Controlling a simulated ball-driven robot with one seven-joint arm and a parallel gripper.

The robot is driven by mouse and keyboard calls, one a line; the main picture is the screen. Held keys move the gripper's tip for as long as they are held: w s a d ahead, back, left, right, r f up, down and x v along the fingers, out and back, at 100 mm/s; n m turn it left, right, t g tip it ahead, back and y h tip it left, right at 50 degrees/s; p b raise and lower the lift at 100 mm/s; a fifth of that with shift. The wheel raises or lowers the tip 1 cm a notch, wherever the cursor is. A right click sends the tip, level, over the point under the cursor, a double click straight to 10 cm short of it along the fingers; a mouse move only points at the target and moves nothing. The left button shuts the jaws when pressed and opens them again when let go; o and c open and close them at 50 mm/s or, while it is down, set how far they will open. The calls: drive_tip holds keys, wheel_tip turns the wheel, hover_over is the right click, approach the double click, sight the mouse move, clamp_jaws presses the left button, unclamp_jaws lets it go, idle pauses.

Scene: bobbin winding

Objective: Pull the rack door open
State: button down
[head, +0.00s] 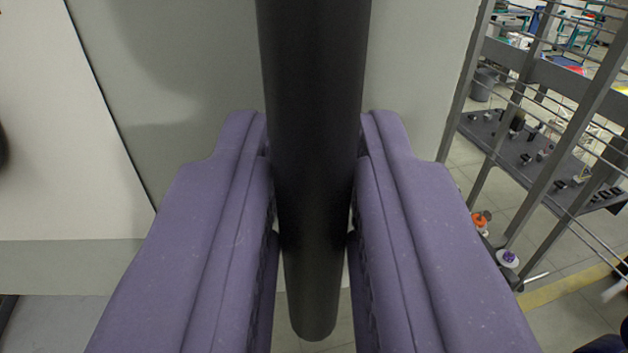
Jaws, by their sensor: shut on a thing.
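My gripper (314,200) has two purple fingers, one on each side of a black round bar, the door handle (314,70). The fingers are shut on the handle, which runs from the top edge down between them and ends just below. Behind the handle is a flat grey panel, which looks like the rack door (200,60). How the handle joins the panel is hidden.
A white panel (50,130) stands at the left, past a dark seam. At the right, a grey metal frame with thin rails (540,110) and a dark shelf (540,160) holding several small parts stands close by. Tiled floor (560,310) shows at lower right.

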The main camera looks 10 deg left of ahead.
drive_tip(key=c, duration=1.1)
unclamp_jaws()
drive_tip(key=shift+r, duration=0.1)
drive_tip(key=shift+c, duration=0.2)
drive_tip(key=shift+s, duration=0.1)
drive_tip(key=s+d, duration=0.1)
drive_tip(key=s, duration=0.6)
drive_tip(key=shift+s+d, duration=0.15)
drive_tip(key=shift+s, duration=0.2)
